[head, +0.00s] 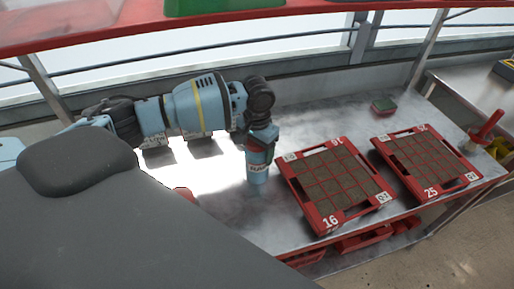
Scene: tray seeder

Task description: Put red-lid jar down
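My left gripper (259,148) points down over the bench, left of the nearer seed tray. It is closed around the top of a small blue jar (258,174) with a pale label. Red shows between the dark fingers where the lid is, and most of the lid is hidden. The jar is upright, with its base at or just above the bench top (232,206); I cannot tell if it touches. My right gripper is not in view.
Two red seed trays with soil cells, marked 16 (331,222) and 25 (431,191), lie to the right. A red-handled tool (488,125) stands at far right. A red shelf (310,22) crosses above.

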